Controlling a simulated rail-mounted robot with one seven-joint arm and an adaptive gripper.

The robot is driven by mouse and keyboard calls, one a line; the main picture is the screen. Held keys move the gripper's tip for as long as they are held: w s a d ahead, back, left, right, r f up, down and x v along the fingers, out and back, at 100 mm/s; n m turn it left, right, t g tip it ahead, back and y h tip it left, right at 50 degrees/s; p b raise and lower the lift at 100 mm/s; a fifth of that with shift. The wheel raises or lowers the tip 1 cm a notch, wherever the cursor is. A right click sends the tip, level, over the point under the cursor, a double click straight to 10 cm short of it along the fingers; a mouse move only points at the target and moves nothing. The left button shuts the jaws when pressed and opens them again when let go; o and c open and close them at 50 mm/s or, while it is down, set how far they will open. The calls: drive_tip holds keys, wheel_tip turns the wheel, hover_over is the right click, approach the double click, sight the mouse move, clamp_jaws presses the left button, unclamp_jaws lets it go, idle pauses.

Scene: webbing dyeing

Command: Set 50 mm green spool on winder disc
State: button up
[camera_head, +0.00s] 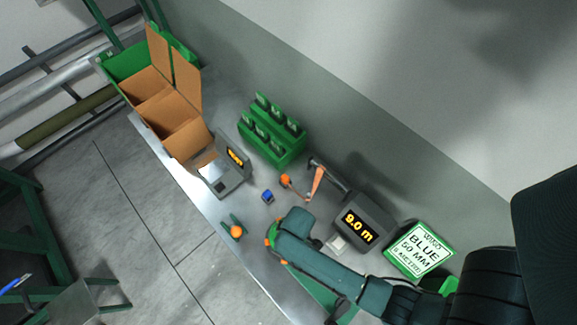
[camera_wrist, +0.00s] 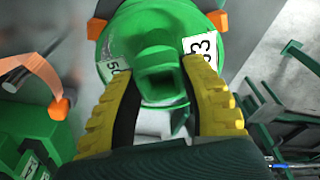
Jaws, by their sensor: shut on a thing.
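In the wrist view, a round green spool (camera_wrist: 180,20) with a raised square hub lies between the yellow fingers of my gripper (camera_wrist: 160,78). My gripper is shut on it. White labels on the green part read "50" at the left and what looks like "63" at the right. In the head view, my gripper (camera_head: 273,235) is low over the front part of the bench, and the spool is not clearly seen there. The winder (camera_head: 362,222) with a "9.0 m" display stands right of my gripper. I cannot make out its disc, which may be hidden.
A green rack (camera_head: 273,140) with several compartments stands at the back, beside a grey device (camera_head: 225,175) and open cardboard boxes (camera_head: 160,98). A blue cube (camera_head: 267,196), an orange crank handle (camera_head: 317,180) and a sign reading "BLUE 50 MM" (camera_head: 420,249) are also on the bench.

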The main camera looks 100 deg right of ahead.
drive_tip(key=o, duration=1.2)
drive_tip(key=shift+o, duration=0.2)
wheel_tip(320, 180, up, 12)
drive_tip(key=s, duration=0.1)
drive_tip(key=shift+s+a, duration=0.15)
drive_tip(key=shift+a, duration=0.1)
